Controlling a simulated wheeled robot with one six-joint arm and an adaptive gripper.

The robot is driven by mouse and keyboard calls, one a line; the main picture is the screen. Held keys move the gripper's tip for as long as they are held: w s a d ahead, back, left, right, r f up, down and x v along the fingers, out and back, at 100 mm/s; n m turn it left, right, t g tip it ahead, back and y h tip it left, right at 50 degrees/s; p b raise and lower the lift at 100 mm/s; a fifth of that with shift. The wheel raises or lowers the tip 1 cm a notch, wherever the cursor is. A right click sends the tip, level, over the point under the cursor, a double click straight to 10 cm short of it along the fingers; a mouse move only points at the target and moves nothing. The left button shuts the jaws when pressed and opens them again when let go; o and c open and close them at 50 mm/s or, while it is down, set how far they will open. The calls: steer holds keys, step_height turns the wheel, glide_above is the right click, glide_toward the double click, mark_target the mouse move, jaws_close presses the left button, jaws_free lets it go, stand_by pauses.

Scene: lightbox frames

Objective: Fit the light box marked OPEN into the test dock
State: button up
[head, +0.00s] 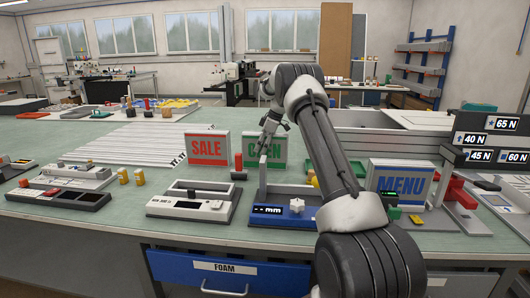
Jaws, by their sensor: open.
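The light box marked OPEN (279,150), white-framed with a green panel, stands upright toward the middle of the bench. My gripper (264,146) is open and points down in front of it, covering part of its lettering; I cannot tell whether they touch. The light box marked SALE (207,147), with red lettering, stands just to its left. I cannot tell for sure which unit is the test dock.
A grey device (190,206) with a dark slot sits at the front edge. A blue gauge (284,212) with an upright post stands right of it. White rails (135,143) lie behind at left. Force labels (487,139) hang at right. A blue FOAM drawer (232,272) is below.

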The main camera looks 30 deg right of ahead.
steer(key=c, duration=1.5)
